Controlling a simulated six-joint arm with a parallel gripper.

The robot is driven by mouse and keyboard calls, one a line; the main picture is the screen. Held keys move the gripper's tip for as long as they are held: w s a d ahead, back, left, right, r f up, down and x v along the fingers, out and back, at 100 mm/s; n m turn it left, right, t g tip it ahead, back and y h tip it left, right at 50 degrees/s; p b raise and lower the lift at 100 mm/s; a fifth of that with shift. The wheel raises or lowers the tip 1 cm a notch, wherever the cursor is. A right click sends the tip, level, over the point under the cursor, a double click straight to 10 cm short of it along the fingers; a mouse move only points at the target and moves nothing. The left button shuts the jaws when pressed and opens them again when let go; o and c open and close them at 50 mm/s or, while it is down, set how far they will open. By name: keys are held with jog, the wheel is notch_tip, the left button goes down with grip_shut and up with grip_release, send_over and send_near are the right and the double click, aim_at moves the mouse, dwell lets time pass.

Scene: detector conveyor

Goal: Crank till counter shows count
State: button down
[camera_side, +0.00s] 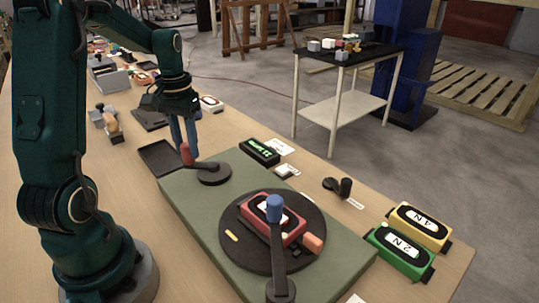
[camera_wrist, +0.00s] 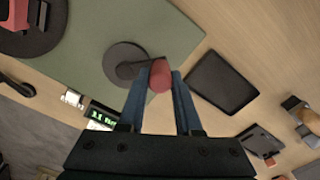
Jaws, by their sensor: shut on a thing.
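The crank is a dark round hub (camera_side: 214,173) with a short arm and an upright red knob (camera_side: 186,154), at the back left of the green base plate (camera_side: 190,196). My gripper (camera_side: 190,150) points down with its blue fingers at the knob. In the wrist view the red knob (camera_wrist: 160,76) sits between the fingertips of my gripper (camera_wrist: 160,82), shut on it. The crank hub (camera_wrist: 126,68) shows to the left of the knob there. The counter (camera_side: 260,152) is a black box with lit green characters; I cannot read them surely. It also shows in the wrist view (camera_wrist: 103,114).
A black turntable (camera_side: 234,248) carries a red device (camera_side: 262,212) and an orange block (camera_side: 313,243), with a blue-topped lever (camera_side: 275,209) over it. Green "2N" (camera_side: 397,252) and yellow "4N" (camera_side: 420,227) boxes stand right. A black tray (camera_side: 157,158) lies near the crank.

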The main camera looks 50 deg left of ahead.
jog(key=shift+w+a, duration=0.6)
jog(key=shift+w, duration=0.25)
jog(key=shift+w+a, duration=0.15)
jog(key=shift+w, duration=1)
jog(key=shift+s, duration=0.1)
jog(key=c, duration=0.6)
grip_release()
jog(key=shift+c, duration=0.2)
jog(key=shift+r, duration=0.1)
notch_tip(320, 180, up, 8)
